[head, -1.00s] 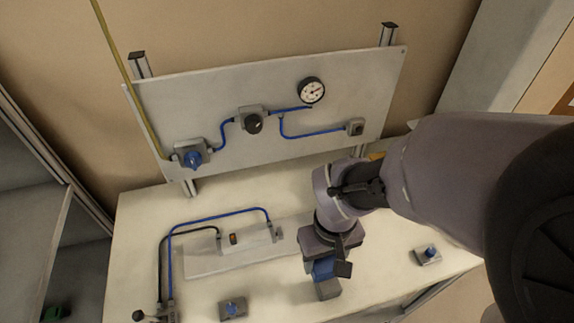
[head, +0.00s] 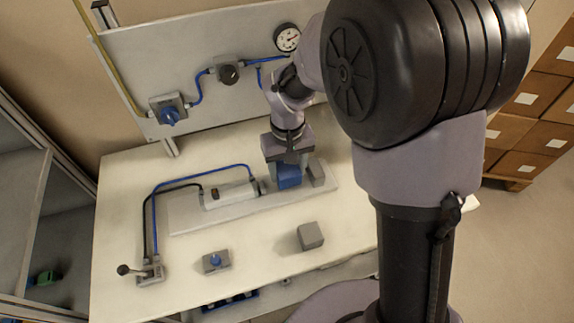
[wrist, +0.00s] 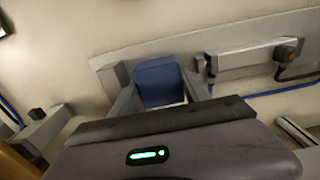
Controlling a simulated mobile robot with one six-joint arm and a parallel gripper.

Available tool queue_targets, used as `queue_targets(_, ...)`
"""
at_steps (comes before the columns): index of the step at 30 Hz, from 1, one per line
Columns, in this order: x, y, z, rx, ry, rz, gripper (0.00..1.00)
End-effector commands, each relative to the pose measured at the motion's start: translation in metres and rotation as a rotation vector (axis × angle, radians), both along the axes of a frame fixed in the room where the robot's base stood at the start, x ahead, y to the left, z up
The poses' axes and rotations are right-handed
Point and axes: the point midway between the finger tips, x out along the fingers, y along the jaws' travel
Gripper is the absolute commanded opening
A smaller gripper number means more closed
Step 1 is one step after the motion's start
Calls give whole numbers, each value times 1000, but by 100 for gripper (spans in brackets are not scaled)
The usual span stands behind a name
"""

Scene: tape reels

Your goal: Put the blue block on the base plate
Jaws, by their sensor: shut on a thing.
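The blue block (head: 289,177) is held between the fingers of my gripper (head: 288,165), over the right part of the grey base plate (head: 185,220). It also shows in the wrist view (wrist: 158,78), between both fingers and next to a grey upright stop (wrist: 110,76) at the plate's end. The block's underside is hidden, so I cannot tell whether it touches the plate. A grey cylinder unit (head: 228,195) sits on the plate to the left of the block.
A loose grey cube (head: 310,236) stands on the table in front of the plate. Blue and black hoses run to the cylinder. An upright panel (head: 215,95) stands behind.

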Motion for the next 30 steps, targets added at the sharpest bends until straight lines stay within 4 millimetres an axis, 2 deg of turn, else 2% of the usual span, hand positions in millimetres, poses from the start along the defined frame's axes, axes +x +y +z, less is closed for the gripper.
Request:
queue_targets(1,-1,0,-18,-1,2,1,5)
queue_targets(3,-1,0,-26,0,1,1,5)
queue_targets(9,-1,0,-23,0,-1,0,5)
queue_targets(13,-1,0,-27,0,-1,0,5)
queue_targets(14,-1,0,-27,0,0,0,60)
queue_targets(16,-1,0,-26,0,0,0,74)
queue_targets(26,-1,0,-23,0,0,0,76)
queue_targets(29,0,0,-6,1,-3,1,76)
queue_targets(30,0,0,5,1,-3,0,76)
